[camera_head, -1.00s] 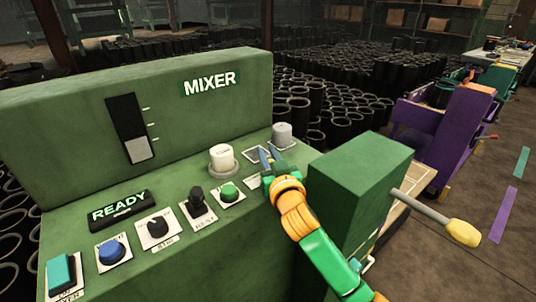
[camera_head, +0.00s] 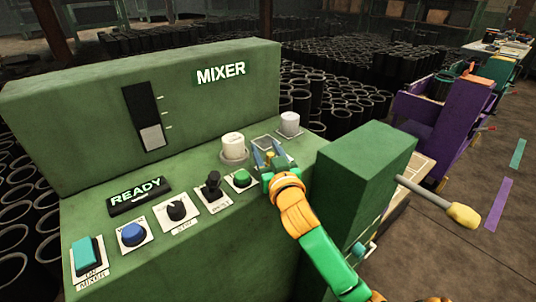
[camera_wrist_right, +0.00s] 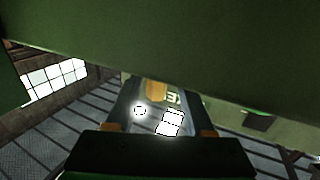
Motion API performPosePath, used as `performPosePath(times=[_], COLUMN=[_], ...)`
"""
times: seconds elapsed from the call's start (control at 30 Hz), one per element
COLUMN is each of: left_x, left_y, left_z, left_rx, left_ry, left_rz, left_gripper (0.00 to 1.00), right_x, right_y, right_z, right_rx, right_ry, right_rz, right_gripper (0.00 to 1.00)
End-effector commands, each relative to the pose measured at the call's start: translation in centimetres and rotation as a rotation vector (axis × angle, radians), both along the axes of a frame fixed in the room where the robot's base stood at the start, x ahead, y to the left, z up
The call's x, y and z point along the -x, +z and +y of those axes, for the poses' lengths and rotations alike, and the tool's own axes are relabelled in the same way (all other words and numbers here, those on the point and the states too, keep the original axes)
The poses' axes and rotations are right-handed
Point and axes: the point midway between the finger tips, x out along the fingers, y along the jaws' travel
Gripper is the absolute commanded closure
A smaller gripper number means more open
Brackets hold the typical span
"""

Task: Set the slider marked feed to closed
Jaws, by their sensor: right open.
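My right gripper (camera_head: 268,151) is over the back right of the green mixer's sloped panel, between a white knob (camera_head: 233,147) and a grey-white knob (camera_head: 289,122). Its blue fingers are spread apart. A small yellow piece (camera_head: 270,156) shows between them, over a pale plate; it may be the slider's handle, but I cannot tell if the fingers touch it. An orange-yellow piece (camera_wrist_right: 156,90) also shows between the fingers in the right wrist view. I cannot read a feed marking or the slider's position. My left gripper is not in view.
A green button (camera_head: 242,178), black lever (camera_head: 212,184), dark dial (camera_head: 176,210), blue button (camera_head: 133,234) and teal switch (camera_head: 87,250) line the panel. A green box with a yellow-tipped handle (camera_head: 462,215) stands right of my arm. Black sleeves (camera_head: 340,100) fill the floor behind.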

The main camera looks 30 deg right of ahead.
Motion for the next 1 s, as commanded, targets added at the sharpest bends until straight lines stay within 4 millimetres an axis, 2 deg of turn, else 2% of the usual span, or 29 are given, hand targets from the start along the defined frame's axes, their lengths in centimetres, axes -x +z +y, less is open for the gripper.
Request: performPosePath(times=[0.2,0.4,1.0], left_x=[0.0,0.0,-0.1], left_y=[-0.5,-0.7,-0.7], left_z=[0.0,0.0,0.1], left_rx=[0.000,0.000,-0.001], left_ry=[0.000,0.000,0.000], left_rz=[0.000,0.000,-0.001], left_gripper=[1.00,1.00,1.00], right_x=[3.6,5.5,5.6], right_y=[-0.2,-0.1,0.0], right_z=[1.3,2.0,2.0], right_rx=[-0.002,0.000,0.001], right_ry=[0.002,0.002,0.002], right_rz=[0.000,0.001,0.000], right_gripper=[0.47,0.47,0.47])
